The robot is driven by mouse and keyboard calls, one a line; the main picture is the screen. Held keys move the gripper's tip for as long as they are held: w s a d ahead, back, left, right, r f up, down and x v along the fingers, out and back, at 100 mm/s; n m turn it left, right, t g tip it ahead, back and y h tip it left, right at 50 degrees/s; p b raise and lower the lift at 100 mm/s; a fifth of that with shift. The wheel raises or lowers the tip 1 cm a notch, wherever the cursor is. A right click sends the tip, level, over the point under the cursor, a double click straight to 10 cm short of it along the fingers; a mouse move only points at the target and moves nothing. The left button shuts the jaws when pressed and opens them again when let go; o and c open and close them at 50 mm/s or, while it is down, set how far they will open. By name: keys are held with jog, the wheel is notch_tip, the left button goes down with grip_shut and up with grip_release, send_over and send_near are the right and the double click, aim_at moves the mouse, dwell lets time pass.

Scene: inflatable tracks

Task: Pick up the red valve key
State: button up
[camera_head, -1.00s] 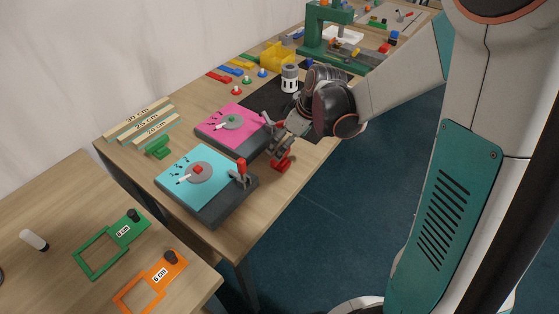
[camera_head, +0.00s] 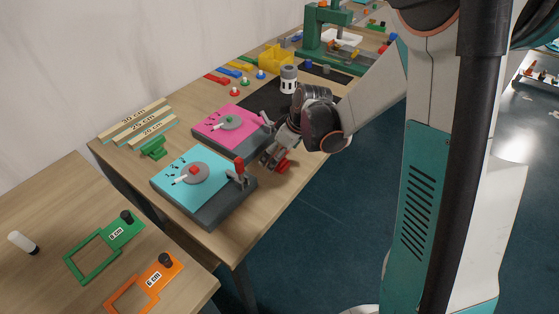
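A red piece (camera_head: 283,164), which looks like the red valve key, lies on the wooden table near its front edge, right of the pink turntable-like board (camera_head: 226,126). My gripper (camera_head: 271,158) is low at its left side and hides part of it. I cannot tell whether the fingers touch it or how far apart they are. A green piece (camera_head: 153,148) of similar look lies at the left of the table.
A cyan board (camera_head: 190,176) with a red-handled lever (camera_head: 238,172) stands close to my gripper on the left. A grey-and-white cylinder (camera_head: 289,79) and a yellow bin (camera_head: 277,57) are behind. Bare table lies in front of the cyan board.

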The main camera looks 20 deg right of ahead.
jog(key=c, duration=0.8)
